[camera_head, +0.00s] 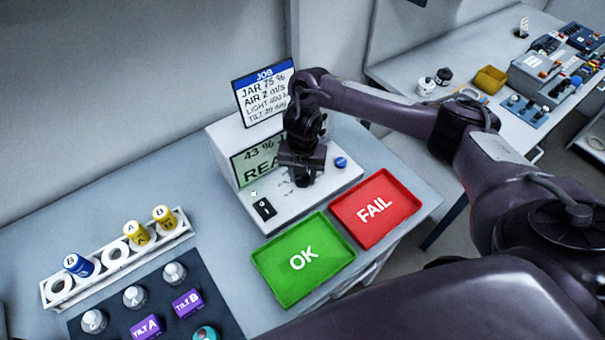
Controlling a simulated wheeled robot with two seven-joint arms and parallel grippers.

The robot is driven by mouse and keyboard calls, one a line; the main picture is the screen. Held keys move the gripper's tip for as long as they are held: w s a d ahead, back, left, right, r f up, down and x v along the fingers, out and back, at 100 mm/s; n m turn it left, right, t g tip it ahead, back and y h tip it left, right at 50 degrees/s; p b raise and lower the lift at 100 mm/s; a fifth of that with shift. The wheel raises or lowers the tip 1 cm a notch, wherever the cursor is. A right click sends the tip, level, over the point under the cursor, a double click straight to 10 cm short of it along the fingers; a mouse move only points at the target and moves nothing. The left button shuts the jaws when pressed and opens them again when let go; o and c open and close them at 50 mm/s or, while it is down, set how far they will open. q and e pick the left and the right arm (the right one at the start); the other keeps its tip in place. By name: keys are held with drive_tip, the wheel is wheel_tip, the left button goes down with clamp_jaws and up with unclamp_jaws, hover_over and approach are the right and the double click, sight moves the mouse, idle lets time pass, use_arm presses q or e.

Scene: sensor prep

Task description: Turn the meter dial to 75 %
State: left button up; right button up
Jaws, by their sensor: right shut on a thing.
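The meter (222,147) is a white box with a green screen (247,166) that reads "43 %" and, below it, letters starting "REA"; my arm covers the rest. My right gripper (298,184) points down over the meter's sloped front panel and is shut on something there. The dial is hidden behind the gripper, so its pointer cannot be seen. A black switch (264,209) and a blue button (341,162) show on the same panel. A job card (264,90) above the meter reads "JAR 75 %", with air, light and tilt lines. My left gripper is not in view.
A green OK tray (282,293) and a red FAIL tray (395,221) lie in front of the meter, both empty. A white rack (53,302) with blue and yellow jars stands left. A dark mat (210,308) holds several sensors. A second table stands at the upper right.

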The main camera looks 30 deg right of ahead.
sight(302, 177)
drive_tip(key=o, duration=1)
drive_tip(key=shift+r+p, duration=1.25)
drive_tip(key=shift+r, duration=2.65)
